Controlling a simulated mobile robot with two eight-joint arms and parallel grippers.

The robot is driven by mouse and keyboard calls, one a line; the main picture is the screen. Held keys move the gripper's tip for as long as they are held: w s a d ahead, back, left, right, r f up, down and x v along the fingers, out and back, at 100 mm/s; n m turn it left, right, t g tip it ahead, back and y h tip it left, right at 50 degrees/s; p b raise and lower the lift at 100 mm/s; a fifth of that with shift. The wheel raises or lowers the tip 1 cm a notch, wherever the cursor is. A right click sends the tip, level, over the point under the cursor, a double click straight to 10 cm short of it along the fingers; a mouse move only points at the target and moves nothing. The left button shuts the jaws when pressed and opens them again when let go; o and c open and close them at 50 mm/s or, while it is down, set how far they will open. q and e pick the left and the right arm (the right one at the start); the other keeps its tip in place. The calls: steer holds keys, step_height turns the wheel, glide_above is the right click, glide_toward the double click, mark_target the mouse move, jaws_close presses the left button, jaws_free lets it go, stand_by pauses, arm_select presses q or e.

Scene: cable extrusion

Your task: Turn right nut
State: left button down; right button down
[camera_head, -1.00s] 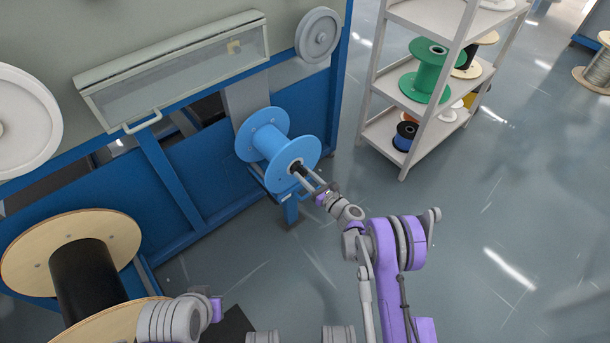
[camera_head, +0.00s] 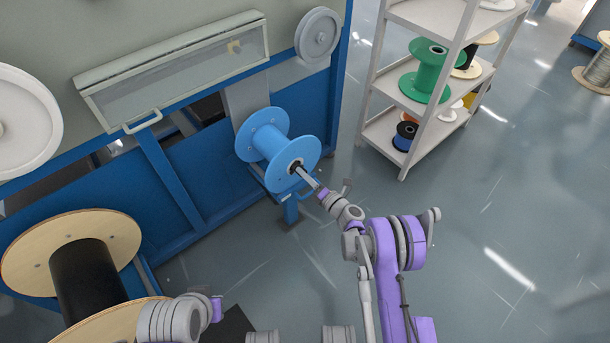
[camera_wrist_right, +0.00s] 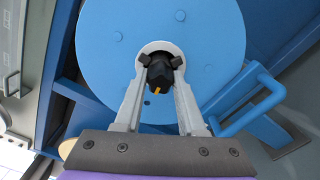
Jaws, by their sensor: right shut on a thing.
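A blue spool (camera_head: 290,158) is mounted on the side of the blue machine, its round flange facing my right arm. The black nut (camera_wrist_right: 160,72), with an orange mark, sits at the flange's centre in the right wrist view. My right gripper (camera_head: 301,172) reaches the spool's hub in the head view. In the wrist view its two grey fingers (camera_wrist_right: 160,78) flank the nut and are shut on it. In the head view the fingers largely hide the nut. My left arm shows at the bottom left, but its fingers cannot be made out.
A blue handle (camera_wrist_right: 245,115) sticks out beside the spool, right of the fingers. A grey shelf (camera_head: 428,105) with a green spool (camera_head: 426,70) stands to the right. A large wooden-flanged spool (camera_head: 110,235) is at the left.

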steer(key=shift+m, duration=4.2)
steer(key=c, duration=0.5)
jaws_free()
